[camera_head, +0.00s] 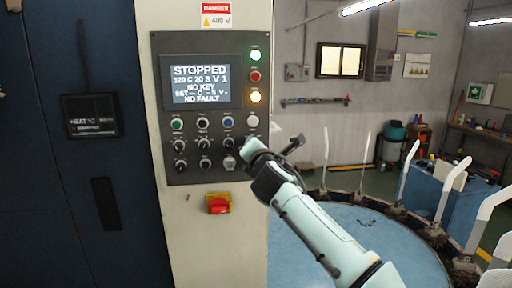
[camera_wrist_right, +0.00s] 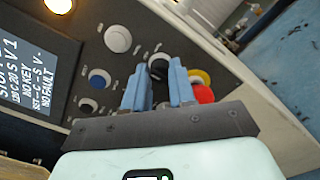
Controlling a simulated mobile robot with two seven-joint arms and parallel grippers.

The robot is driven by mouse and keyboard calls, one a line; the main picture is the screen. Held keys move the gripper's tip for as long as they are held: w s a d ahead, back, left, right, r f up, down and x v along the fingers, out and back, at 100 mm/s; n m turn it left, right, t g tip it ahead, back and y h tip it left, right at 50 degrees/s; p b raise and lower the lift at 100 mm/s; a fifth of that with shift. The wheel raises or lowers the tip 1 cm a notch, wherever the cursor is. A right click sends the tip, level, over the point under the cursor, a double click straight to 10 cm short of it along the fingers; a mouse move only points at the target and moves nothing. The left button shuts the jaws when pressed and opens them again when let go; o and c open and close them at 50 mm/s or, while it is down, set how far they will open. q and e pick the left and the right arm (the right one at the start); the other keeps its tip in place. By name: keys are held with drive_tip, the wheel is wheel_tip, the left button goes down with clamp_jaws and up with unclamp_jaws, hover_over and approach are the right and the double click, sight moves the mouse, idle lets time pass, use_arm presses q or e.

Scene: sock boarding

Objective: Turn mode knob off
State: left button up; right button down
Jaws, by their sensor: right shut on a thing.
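The dark control panel (camera_head: 160,100) on the pale cabinet holds rows of knobs and buttons. Its screen (camera_head: 201,85) reads STOPPED, NO KEY and NO FAULT. My right gripper (camera_head: 246,150) is at the panel's lower right and hides the controls behind it. In the right wrist view, the two blue fingers of my right gripper (camera_wrist_right: 158,92) are shut on a black knob (camera_wrist_right: 158,64). Its label and pointer cannot be read, so I cannot tell its setting. My left gripper is not in view.
A red and yellow button (camera_wrist_right: 203,93) sits close beside the fingers. A white button (camera_wrist_right: 118,39) is above left of the knob. A red switch (camera_head: 218,205) is mounted below the panel. A round blue table (camera_head: 310,250) with white upright forms stands to the right.

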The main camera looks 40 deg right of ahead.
drive_tip(key=c, duration=0.9)
unclamp_jaws()
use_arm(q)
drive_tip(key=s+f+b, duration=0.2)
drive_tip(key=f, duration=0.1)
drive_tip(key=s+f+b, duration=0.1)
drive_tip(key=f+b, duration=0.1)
use_arm(e)
drive_tip(key=v, duration=1.3)
drive_tip(key=shift+s+a, duration=0.1)
drive_tip(key=shift+s, duration=0.05)
